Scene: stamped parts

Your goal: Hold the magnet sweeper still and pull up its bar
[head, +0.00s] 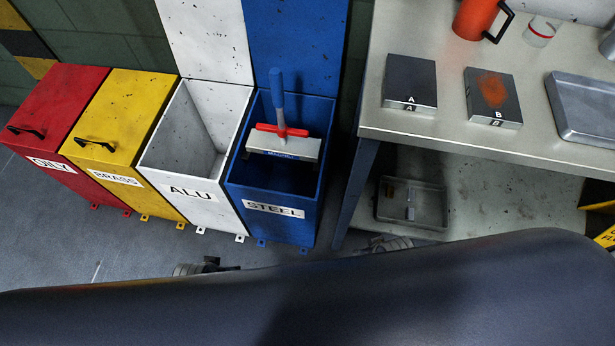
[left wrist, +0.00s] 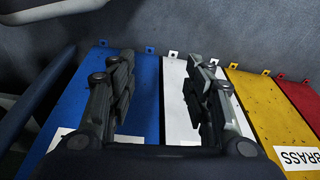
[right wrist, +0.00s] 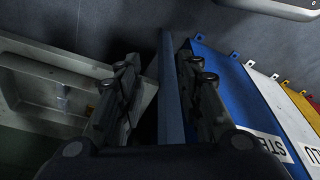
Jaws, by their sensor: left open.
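The magnet sweeper stands in the mouth of the blue STEEL bin (head: 310,185) in the head view. It has an upright blue handle (head: 277,95), a red bar (head: 282,131) across its lower end and a wide grey head (head: 285,147). What supports the head is unclear. My left gripper (left wrist: 165,65) is open and empty, over the fronts of the bins in the left wrist view. My right gripper (right wrist: 160,62) is open and empty, near the table leg and the blue bin's side. Neither gripper touches the sweeper, and neither wrist view shows it.
White ALU (head: 196,185), yellow BRASS (head: 125,130) and red OILY (head: 62,110) bins stand left of the blue one. At right, a table (head: 450,122) holds blocks A (head: 410,80) and B (head: 492,92), an orange jug (head: 477,18) and a tray (head: 585,105). Another tray (head: 412,203) lies below.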

